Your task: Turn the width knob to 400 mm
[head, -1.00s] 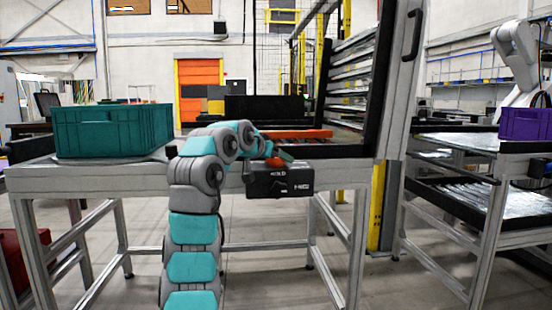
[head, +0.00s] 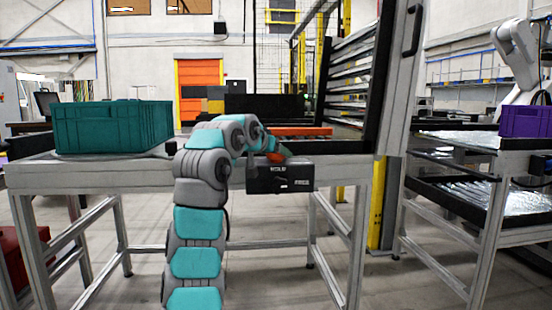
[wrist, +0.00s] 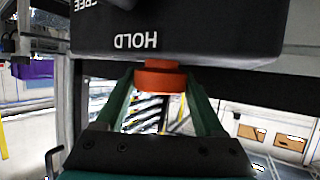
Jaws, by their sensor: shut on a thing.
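An orange-red round knob (wrist: 160,75) sticks out from a black box (wrist: 215,28) in the wrist view. My gripper (wrist: 160,84) is shut on the knob, with one green finger on each side. The box reads HOLD and, at the edge, FREE, both upside down in this view. In the head view the box (head: 280,181) hangs at the front edge of the middle table, and the orange knob (head: 276,157) shows at its top. My wrist partly hides the knob there. No width scale or number is readable.
A teal crate (head: 110,130) stands on the table's left part. A tilted metal rack (head: 350,85) and a grey post (head: 397,90) rise behind and right of the box. A purple crate (head: 525,122) stands on the right bench.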

